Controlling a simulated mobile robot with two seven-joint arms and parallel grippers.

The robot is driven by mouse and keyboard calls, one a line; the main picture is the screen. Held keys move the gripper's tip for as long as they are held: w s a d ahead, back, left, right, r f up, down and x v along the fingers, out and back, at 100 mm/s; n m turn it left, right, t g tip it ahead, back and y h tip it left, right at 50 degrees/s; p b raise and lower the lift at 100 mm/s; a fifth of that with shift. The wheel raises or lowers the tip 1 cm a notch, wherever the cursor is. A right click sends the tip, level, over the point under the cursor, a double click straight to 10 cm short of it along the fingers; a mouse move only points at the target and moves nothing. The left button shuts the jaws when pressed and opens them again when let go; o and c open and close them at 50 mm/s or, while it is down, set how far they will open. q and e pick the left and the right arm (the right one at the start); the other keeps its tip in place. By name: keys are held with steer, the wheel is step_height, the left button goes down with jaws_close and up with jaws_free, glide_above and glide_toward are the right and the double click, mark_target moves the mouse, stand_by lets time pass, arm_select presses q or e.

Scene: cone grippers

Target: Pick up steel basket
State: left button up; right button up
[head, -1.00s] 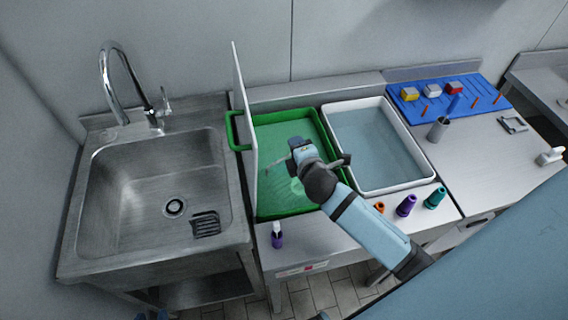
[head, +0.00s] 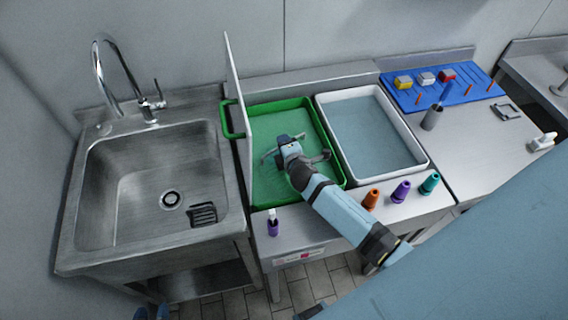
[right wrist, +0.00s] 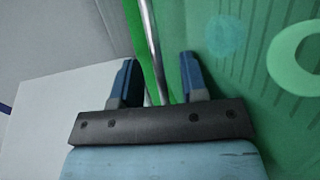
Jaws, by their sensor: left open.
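In the head view my right gripper (head: 288,144) is over the green tub (head: 337,165), reaching in from the lower right. A thin steel rod (right wrist: 151,40) passes between its two blue fingers in the right wrist view, with gaps on both sides. It may be part of the steel basket; I cannot make out the rest of the basket. A small thin piece shows left of the gripper in the head view, too small to tell. Two blue fingertips of my left gripper (head: 151,313) show at the bottom left edge, apart and empty.
A thin white panel (head: 237,115) stands upright along the tub's left side. A white tub (head: 425,153) is to the right. Purple, orange and teal cones (head: 401,191) stand on the front ledge. A steel sink (head: 110,190) is at left, a blue board (head: 440,98) at right.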

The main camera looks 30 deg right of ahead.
steer(key=shift+w+f, duration=0.15)
steer(key=shift+w, duration=0.35)
steer(key=shift+d, duration=0.1)
jaws_close()
steer(key=shift+r, duration=0.2)
